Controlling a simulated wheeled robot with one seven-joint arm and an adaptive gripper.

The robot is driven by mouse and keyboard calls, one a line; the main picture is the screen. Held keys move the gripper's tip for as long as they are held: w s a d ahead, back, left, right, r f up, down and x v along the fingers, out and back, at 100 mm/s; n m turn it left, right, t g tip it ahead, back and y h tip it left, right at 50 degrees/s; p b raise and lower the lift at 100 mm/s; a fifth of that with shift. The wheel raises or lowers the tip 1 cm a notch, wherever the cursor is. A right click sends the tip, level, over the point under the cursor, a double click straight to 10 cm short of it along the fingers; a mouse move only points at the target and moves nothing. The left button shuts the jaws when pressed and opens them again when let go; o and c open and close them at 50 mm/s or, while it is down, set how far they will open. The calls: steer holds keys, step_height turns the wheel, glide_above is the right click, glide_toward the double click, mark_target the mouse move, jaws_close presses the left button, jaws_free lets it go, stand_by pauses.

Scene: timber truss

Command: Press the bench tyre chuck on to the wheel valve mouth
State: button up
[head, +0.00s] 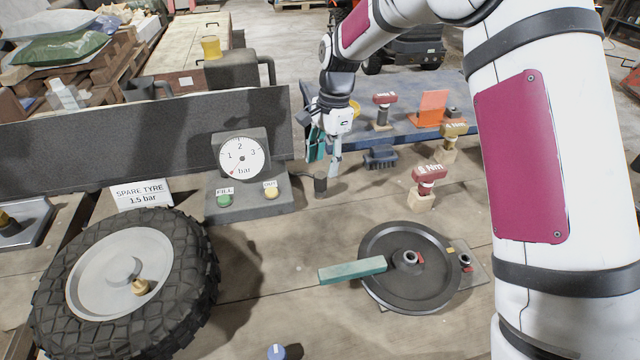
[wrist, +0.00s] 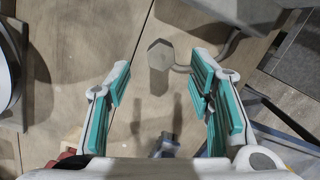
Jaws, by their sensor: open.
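The bench tyre chuck (head: 320,185) is a small dark upright piece beside the gauge box, with a hose running to that box. In the wrist view the chuck (wrist: 160,55) shows its hexagonal top, between and just beyond the fingertips, apart from both. My gripper (head: 325,160) points down above the chuck; its teal-padded fingers are spread and empty, as the wrist view (wrist: 160,75) also shows. The wheel (head: 185,255) is a knobbly black tyre with a grey rim, lying at the left. Its brass valve mouth (head: 141,287) stands up from the rim, bare.
The gauge box (head: 245,205) with dial and FILL and OUT buttons stands between wheel and chuck.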

mark_target(322, 174)
steer(key=f, duration=0.4)
steer(key=a+f, duration=0.1)
steer(key=f, duration=0.2)
steer(key=shift+s+f, duration=0.1)
steer(key=shift+s, duration=0.15)
jaws_close()
